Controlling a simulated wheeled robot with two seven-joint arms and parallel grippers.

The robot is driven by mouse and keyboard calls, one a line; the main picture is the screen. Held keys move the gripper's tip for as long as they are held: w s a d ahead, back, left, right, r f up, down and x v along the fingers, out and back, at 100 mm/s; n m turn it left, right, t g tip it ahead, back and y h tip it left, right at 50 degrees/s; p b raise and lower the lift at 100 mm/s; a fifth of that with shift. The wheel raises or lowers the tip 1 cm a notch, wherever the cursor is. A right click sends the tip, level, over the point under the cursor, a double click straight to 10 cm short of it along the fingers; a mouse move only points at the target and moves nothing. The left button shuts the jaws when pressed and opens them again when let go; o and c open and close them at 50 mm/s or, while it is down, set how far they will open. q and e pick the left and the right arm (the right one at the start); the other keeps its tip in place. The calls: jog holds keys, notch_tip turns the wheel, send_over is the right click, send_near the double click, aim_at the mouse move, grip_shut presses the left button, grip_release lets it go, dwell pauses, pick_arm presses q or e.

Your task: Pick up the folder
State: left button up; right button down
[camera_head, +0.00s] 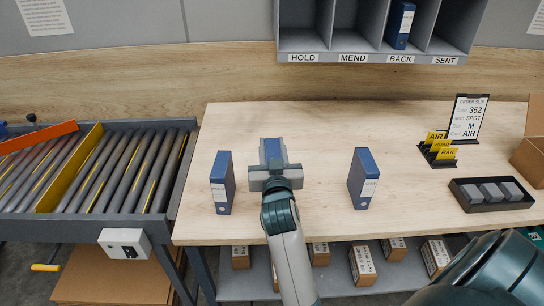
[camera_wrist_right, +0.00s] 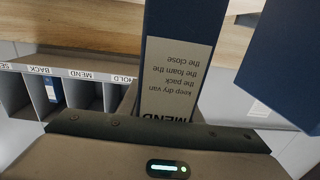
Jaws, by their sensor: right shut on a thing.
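Three blue folders stand on the table. My right gripper (camera_head: 275,170) is shut on the middle folder (camera_head: 271,150), whose front is mostly hidden by the gripper. In the right wrist view that folder (camera_wrist_right: 185,30) rises from between the jaws, its pale label upside down and ending in MEND. I cannot tell whether it is clear of the table. The left folder (camera_head: 222,182) and the right folder (camera_head: 363,178) stand upright to either side, apart from the gripper. Another folder shows in the wrist view (camera_wrist_right: 285,60). My left gripper is not in view.
A grey shelf (camera_head: 365,58) labelled HOLD, MEND, BACK and SENT is at the back, with a blue folder (camera_head: 399,25) in BACK. A roller conveyor (camera_head: 135,170) is at left. A black tray (camera_head: 464,204), yellow cards (camera_head: 437,148) and an order slip (camera_head: 468,118) are at right.

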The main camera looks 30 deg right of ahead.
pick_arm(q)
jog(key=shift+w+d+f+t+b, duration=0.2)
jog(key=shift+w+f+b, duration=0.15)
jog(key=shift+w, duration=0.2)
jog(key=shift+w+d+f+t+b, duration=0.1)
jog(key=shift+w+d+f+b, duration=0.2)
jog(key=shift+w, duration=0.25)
pick_arm(e)
jog(key=s+d+r, duration=0.4)
jog(key=d+r, duration=0.3)
jog(key=d, duration=0.3)
jog(key=shift+s+d+r, duration=0.15)
jog(key=shift+d+r, duration=0.2)
jog(key=shift+d, duration=0.05)
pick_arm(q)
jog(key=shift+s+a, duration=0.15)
